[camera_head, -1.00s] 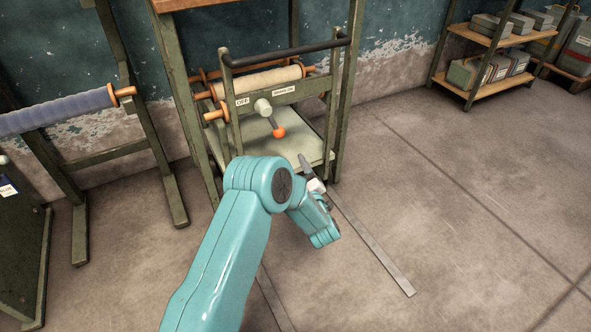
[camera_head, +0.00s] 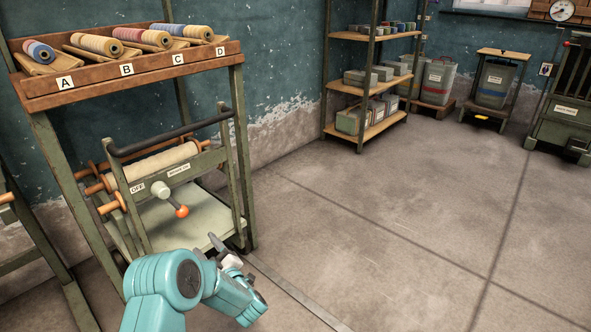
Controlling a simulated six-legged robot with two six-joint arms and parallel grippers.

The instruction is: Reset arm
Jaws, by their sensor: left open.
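My left arm comes in from the bottom, teal, bent at the elbow. My left gripper (camera_head: 224,250) is dark and small, in front of the machine's lower shelf. It is open, and I see nothing between its fingers. The machine frame (camera_head: 238,185) stands just beyond it, with a lever ending in an orange-red knob (camera_head: 182,211) and a pale roller (camera_head: 158,165). The gripper appears apart from the lever. My right gripper is not in view.
A wooden rack (camera_head: 130,78) labelled A to D holds thread spools above the machine. A shelf unit (camera_head: 366,88) with boxes stands at the back wall. Bins (camera_head: 437,80) and a green cabinet (camera_head: 565,112) are at the far right. The floor (camera_head: 420,220) on the right is clear.

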